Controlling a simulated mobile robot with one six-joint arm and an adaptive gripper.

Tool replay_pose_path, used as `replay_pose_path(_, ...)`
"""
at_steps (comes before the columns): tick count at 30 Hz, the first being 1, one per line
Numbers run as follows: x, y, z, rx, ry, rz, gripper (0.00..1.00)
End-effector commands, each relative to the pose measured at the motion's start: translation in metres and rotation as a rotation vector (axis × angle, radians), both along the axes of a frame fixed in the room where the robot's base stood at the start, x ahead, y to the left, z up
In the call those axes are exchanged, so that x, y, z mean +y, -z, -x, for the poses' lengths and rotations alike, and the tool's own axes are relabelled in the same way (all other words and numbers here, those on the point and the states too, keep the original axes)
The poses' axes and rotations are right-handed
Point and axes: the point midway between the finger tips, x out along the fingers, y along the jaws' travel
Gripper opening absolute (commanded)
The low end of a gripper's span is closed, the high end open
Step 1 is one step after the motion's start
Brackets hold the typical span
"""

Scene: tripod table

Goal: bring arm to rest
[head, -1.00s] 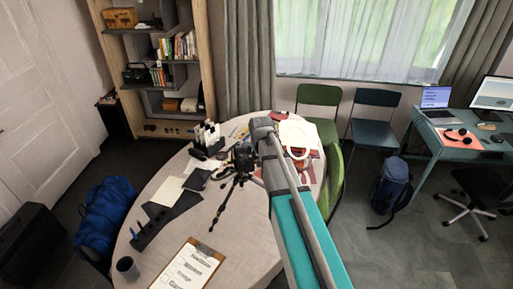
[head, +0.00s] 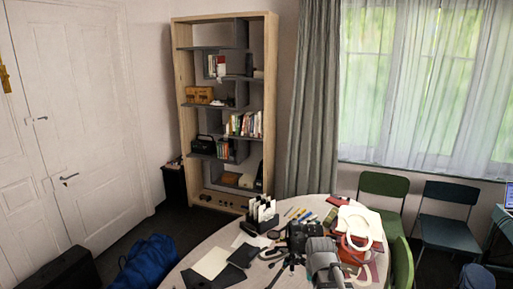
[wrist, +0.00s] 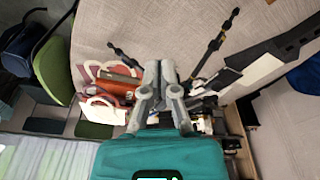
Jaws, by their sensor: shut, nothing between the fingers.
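My gripper (wrist: 161,72) shows in the wrist view with its two grey fingers together, shut and empty. It is above the table (wrist: 175,22), and tripod legs (wrist: 214,45) show beyond the fingers on both sides. In the head view a grey part of my arm shows at the bottom, right of centre, in front of the table (head: 215,245). The black camera on its tripod (head: 297,238) stands just left of and behind that part. The fingers cannot be made out in the head view.
The table also holds a pen organiser (head: 262,215), papers (head: 212,262), and a white-handled bag (head: 360,228) close to my arm's right. A green chair (head: 383,188) and a bookshelf (head: 226,120) stand behind. The space above the table's left side is clear.

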Motion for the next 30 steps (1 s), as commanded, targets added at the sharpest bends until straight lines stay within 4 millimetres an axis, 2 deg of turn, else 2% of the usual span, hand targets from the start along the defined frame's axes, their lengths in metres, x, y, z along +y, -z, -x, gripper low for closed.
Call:
replay_pose_path(1,0.003,0.019,0.017,0.018,-0.01,-0.002,0.0)
replay_pose_path(3,0.006,0.032,0.033,0.045,-0.023,-0.005,0.0)
replay_pose_path(9,0.012,0.06,0.073,0.112,-0.057,-0.012,0.0)
replay_pose_path(12,0.014,0.067,0.085,0.134,-0.068,-0.015,0.0)
replay_pose_path(17,0.016,0.071,0.094,0.151,-0.077,-0.017,0.0)
replay_pose_path(25,0.016,0.07,0.094,0.153,-0.078,-0.017,0.0)
replay_pose_path(26,0.016,0.07,0.094,0.152,-0.078,-0.017,0.04)
replay_pose_path(30,0.016,0.07,0.094,0.152,-0.078,-0.017,0.3)
